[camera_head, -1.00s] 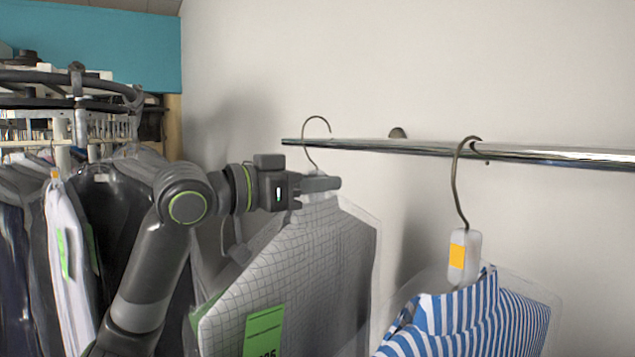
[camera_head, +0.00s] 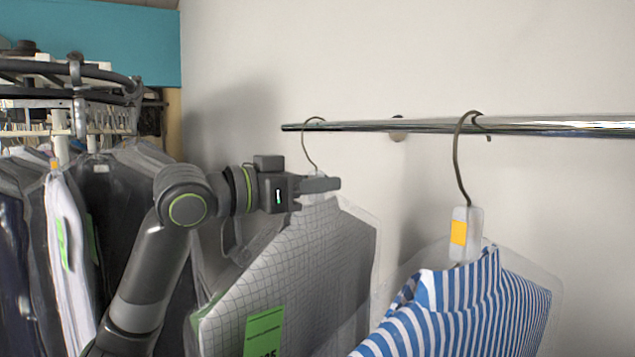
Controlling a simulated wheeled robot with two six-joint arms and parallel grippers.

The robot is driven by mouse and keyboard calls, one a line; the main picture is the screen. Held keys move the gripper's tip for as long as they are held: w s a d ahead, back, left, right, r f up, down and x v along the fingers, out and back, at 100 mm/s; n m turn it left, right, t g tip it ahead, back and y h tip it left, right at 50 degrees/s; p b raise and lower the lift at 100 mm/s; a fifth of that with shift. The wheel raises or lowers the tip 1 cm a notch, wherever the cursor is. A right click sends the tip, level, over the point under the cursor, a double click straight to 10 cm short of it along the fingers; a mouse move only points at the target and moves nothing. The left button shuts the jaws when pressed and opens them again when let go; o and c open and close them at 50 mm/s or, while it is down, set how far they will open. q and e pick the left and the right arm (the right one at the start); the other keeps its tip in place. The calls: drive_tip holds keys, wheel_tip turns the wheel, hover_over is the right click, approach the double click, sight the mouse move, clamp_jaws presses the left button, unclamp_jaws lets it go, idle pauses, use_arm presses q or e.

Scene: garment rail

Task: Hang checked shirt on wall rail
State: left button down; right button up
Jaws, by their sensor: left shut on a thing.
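The checked shirt (camera_head: 290,268), pale grey with a fine grid and under clear film, hangs upright with a green tag (camera_head: 263,332) on its front. My left gripper (camera_head: 322,185) is shut at the neck of its hanger, just above the collar. The hanger hook (camera_head: 306,146) rises above the gripper, and its curved top is at the left end of the wall rail (camera_head: 370,126). The hook's top overlaps the rail in the picture; I cannot tell if it bears on it. My right gripper is not in view.
A blue-and-white striped shirt (camera_head: 465,305) hangs from the rail to the right, its hook (camera_head: 459,160) over the bar. A round rack (camera_head: 70,75) with dark garments (camera_head: 115,210) stands at the left. The rail between the two hooks is clear.

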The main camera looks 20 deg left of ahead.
use_arm(q)
drive_tip(key=c, duration=1.2)
unclamp_jaws()
drive_tip(key=b+v, duration=1)
drive_tip(key=v, duration=0.7)
drive_tip(key=shift+s+a+b, duration=0.2)
drive_tip(key=shift+b, duration=0.2)
